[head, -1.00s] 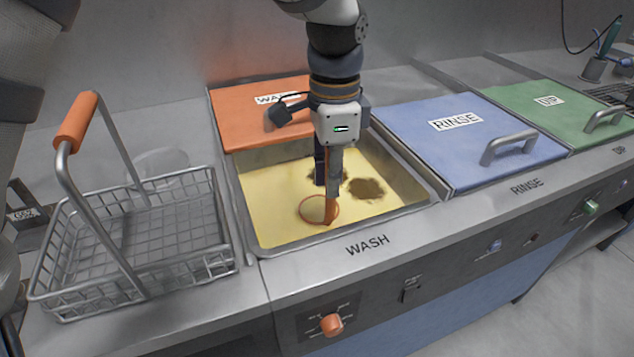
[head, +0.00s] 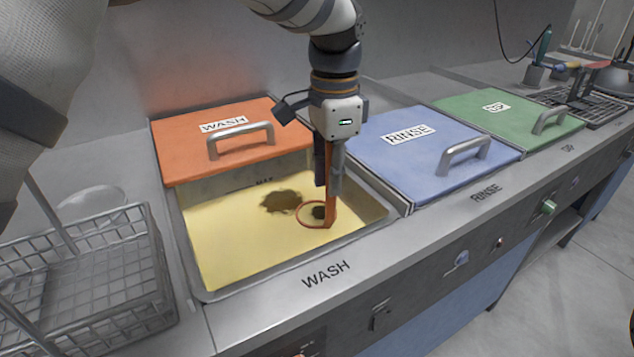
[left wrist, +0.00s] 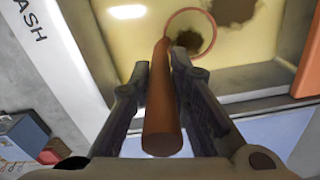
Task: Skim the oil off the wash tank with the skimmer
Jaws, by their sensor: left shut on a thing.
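My left gripper (head: 329,185) is shut on the orange handle of the skimmer (head: 304,224), which hangs down into the wash tank (head: 195,270). The skimmer's thin orange ring lies at the surface of the yellow liquid, toward the tank's right side. A small dark oil patch (head: 318,213) shows inside the ring. A larger brown oil patch (head: 281,201) floats to its left, outside the ring. The left wrist view shows the handle between the fingers, the ring (left wrist: 214,40) around one patch (left wrist: 188,40), and the other patch (left wrist: 234,10) apart. My right gripper is not in view.
The orange WASH lid (head: 185,155) covers the tank's back part. A wire basket (head: 110,265) stands left of the tank. The tank walls closely bound the liquid.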

